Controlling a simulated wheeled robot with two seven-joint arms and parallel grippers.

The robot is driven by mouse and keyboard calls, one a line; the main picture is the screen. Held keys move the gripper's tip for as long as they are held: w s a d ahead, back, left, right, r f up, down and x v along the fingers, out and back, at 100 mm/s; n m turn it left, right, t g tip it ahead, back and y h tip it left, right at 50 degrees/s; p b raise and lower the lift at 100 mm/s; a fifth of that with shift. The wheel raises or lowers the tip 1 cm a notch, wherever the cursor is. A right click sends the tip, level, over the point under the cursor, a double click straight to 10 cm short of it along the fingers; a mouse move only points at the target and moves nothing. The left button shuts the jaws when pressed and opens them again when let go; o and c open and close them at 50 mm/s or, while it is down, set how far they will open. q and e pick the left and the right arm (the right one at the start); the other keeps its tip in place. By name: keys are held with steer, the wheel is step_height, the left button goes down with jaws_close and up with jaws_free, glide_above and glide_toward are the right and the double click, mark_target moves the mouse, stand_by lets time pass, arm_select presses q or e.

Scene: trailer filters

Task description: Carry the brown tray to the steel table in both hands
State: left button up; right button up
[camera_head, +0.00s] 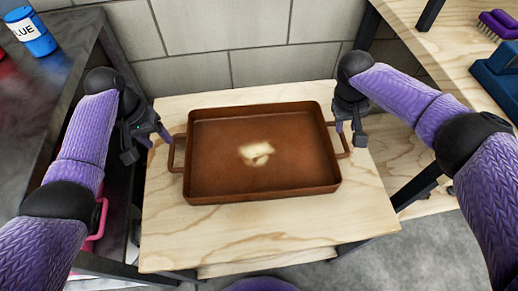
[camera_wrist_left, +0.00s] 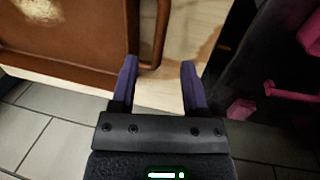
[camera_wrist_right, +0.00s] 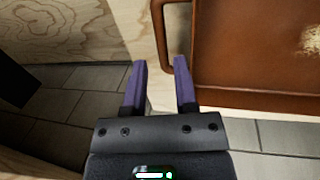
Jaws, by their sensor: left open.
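The brown tray (camera_head: 228,190) lies flat on a light wooden table, with a handle at its left and right ends and a pale patch on its floor. My left gripper (camera_head: 153,137) is open beside the left handle (camera_head: 173,153); in the left wrist view the handle (camera_wrist_left: 161,38) is just beyond the fingertips. My right gripper (camera_head: 348,133) is open at the right handle (camera_head: 343,145); in the right wrist view the handle (camera_wrist_right: 157,32) is just beyond the fingertips. Neither is closed on the tray. A dark grey table (camera_head: 70,88), possibly the steel one, stands at the left.
A blue can (camera_head: 32,33) stands on the dark table. A wooden bench (camera_head: 445,45) at the right holds a purple brush (camera_head: 497,24) and a blue object (camera_head: 500,75). A block wall (camera_head: 220,60) is behind the tray. Grey floor (camera_head: 430,245) shows at the front right.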

mark_target(170, 153)
arm_select(q)
steer(key=f, duration=0.3)
steer(key=d+f, duration=0.1)
steer(key=f, duration=0.3)
steer(key=shift+d+f, duration=0.1)
steer(key=shift+d, duration=0.1)
arm_select(e)
steer(key=f, duration=0.2)
steer(key=d+f, duration=0.1)
steer(key=f, duration=0.4)
steer(key=shift+d+f, duration=0.1)
steer(key=shift+d, duration=0.15)
arm_select(q)
steer(key=c, duration=0.5)
arm_select(e)
jaws_close()
arm_select(q)
jaws_close()
